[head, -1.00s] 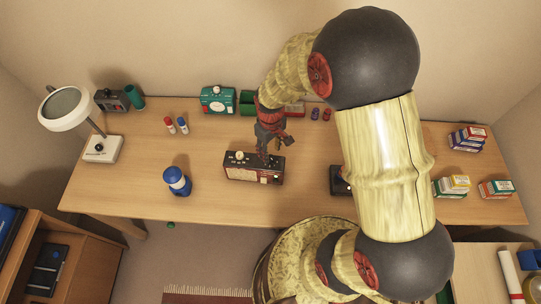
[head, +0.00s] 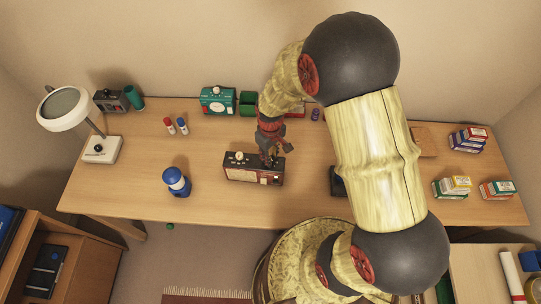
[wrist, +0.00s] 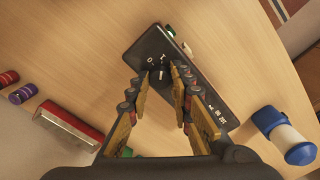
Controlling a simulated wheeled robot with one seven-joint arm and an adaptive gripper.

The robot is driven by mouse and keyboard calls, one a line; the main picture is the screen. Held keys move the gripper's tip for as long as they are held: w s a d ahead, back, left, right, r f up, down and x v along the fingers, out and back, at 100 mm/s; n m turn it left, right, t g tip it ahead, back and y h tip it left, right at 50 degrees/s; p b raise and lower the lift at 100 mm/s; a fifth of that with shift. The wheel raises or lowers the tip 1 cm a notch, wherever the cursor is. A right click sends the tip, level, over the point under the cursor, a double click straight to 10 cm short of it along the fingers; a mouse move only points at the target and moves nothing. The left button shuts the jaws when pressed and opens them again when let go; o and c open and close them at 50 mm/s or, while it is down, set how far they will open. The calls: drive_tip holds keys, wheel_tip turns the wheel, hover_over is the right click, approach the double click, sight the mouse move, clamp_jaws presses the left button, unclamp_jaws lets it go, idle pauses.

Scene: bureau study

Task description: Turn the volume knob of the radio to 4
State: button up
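The radio (head: 240,173) is a dark box with a reddish-brown front, standing on the desk near its middle. In the wrist view, its dark top (wrist: 205,88) runs diagonally, with pale markings near a small dark knob (wrist: 158,73). My gripper (head: 267,161) is over the right part of the radio. In the wrist view, my gripper (wrist: 158,76) is open, with its fingertips on either side of the knob. I cannot tell whether they touch it. The knob's exact setting is too small to read.
A blue-and-white lantern-like object (head: 176,182) stands left of the radio. Small boxes (head: 452,187) sit at right. Desk between radio and lantern is clear.

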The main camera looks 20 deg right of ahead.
clamp_jaws()
drive_tip(key=shift+m, duration=0.4)
drive_tip(key=m+p, duration=0.1)
drive_tip(key=m, duration=0.3)
drive_tip(key=shift+m, duration=0.3)
drive_tip(key=m+p, duration=0.1)
drive_tip(key=m, duration=1.1)
drive_tip(key=shift+m+p, duration=0.3)
drive_tip(key=shift+p, duration=0.1)
drive_tip(key=m, duration=0.5)
drive_tip(key=shift+m, duration=0.4)
drive_tip(key=o, duration=0.6)
unclamp_jaws()
drive_tip(key=shift+c, duration=0.2)
